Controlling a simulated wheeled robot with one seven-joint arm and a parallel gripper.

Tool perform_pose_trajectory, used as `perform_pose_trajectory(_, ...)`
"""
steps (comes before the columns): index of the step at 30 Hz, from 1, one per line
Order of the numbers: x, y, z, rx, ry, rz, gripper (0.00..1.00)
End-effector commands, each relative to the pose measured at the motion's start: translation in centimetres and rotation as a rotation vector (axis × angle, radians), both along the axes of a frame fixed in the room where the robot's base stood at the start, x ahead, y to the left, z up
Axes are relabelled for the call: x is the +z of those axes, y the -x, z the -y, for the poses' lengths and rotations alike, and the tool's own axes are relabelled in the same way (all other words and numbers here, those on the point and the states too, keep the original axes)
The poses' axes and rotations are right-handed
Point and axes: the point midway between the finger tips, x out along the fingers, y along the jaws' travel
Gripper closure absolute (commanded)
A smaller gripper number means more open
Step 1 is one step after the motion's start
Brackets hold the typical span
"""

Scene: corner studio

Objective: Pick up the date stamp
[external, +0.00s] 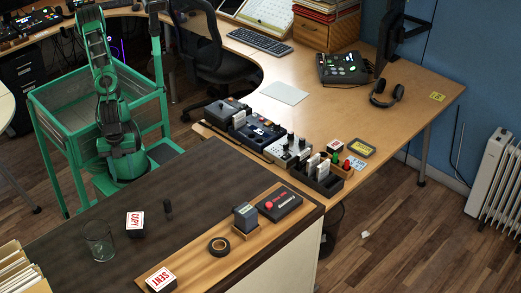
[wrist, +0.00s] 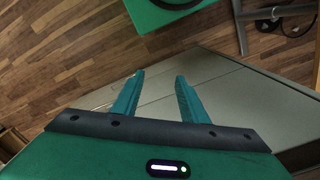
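I cannot pick out the date stamp for certain. A grey block-shaped object (external: 245,216) stands on the counter's wooden strip (external: 205,268). Labelled blocks read COPY (external: 135,222) and SENT (external: 160,279). My gripper (wrist: 152,82) is open in the wrist view, with nothing between its two teal fingers. It faces the floor and a grey panel, and no stamp shows there. In the external view I cannot make out the fingertips; my green arm rises behind the counter.
A clear glass (external: 100,241) stands left on the counter. A tape roll (external: 219,246) and a black tray with a red item (external: 279,204) lie on the strip. A wooden desk (external: 300,85) with several devices stands behind. The counter's middle is mostly bare.

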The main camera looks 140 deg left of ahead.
Motion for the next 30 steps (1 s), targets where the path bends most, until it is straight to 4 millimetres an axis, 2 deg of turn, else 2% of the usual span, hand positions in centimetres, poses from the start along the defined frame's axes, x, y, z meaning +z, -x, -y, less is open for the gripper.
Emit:
perform_pose_trajectory(1, 0.0, 0.0, 0.0, 0.000, 0.000, 0.000, 0.60)
perform_pose_trajectory(2, 0.0, 0.0, 0.0, 0.000, 0.000, 0.000, 0.55)
perform_pose_trajectory(3, 0.0, 0.0, 0.0, 0.000, 0.000, 0.000, 0.46)
perform_pose_trajectory(4, 0.0, 0.0, 0.0, 0.000, 0.000, 0.000, 0.42)
perform_pose_trajectory(12, 0.1, 0.0, 0.0, 0.000, 0.001, 0.001, 0.42)
perform_pose_trajectory(14, 1.0, 1.1, 0.0, 0.001, 0.001, 0.016, 0.42)
perform_pose_trajectory(17, 3.0, 1.2, 0.0, -0.001, 0.003, 0.022, 0.42)
perform_pose_trajectory(24, 12.0, 1.1, 0.0, -0.002, 0.004, 0.021, 0.42)
perform_pose_trajectory(30, 17.5, 1.1, 0.0, -0.004, 0.003, 0.017, 0.42)
